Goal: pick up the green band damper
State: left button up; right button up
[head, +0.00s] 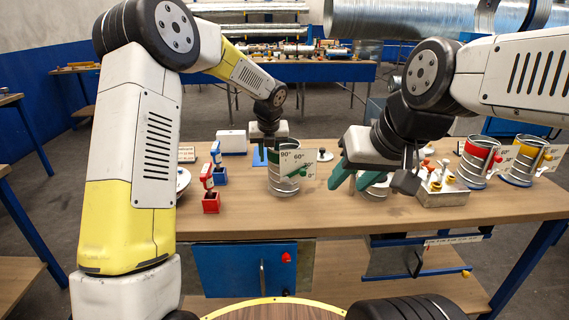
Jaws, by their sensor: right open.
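The green band damper (283,183) looks to be the short metal duct standing upright at the front middle of the table. Green shows near its top, and an angle plate (298,163) marked 90°, 60° and 0° is on its side. My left gripper (266,150) points down at the damper's upper back edge; its fingers are too small and covered to read, and contact is unclear. My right gripper (352,183) is open, with teal fingers, to the right of the damper and apart from it. It partly hides another metal cylinder (374,188).
Red-banded (477,166) and yellow-banded (523,162) dampers stand at the right. A grey block with yellow-topped fittings (441,194) is beside my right gripper. Small red (211,203) and blue (220,176) stands are at the left. The table's front strip (300,222) is clear.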

pick_arm(q)
grip_shut()
jog(key=shift+r, duration=0.1)
dwell(1.3)
